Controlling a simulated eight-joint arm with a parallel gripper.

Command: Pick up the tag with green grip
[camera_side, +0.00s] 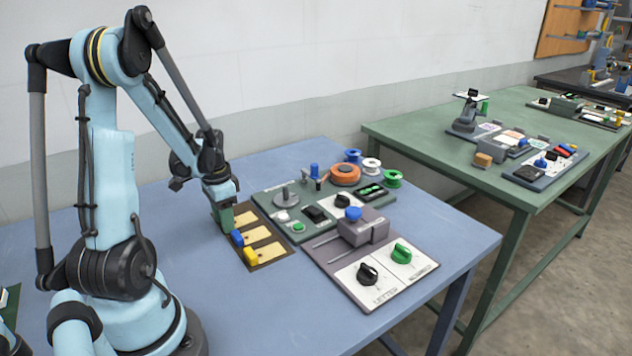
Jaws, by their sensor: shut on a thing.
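The tag rack (268,262) is a dark brown board at the middle of the blue table, with yellow tags lying in rows. A green grip (226,221) shows at the far-left end of the rack, right under my gripper (224,207). My gripper points down and is shut on this green grip. Its tag appears to be still at the rack, but the fingers hide part of it and I cannot tell whether it is lifted. A tag with a blue grip (237,239) and a tag with a yellow grip (250,257) lie in the nearer rows.
The blue table's front is clear.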

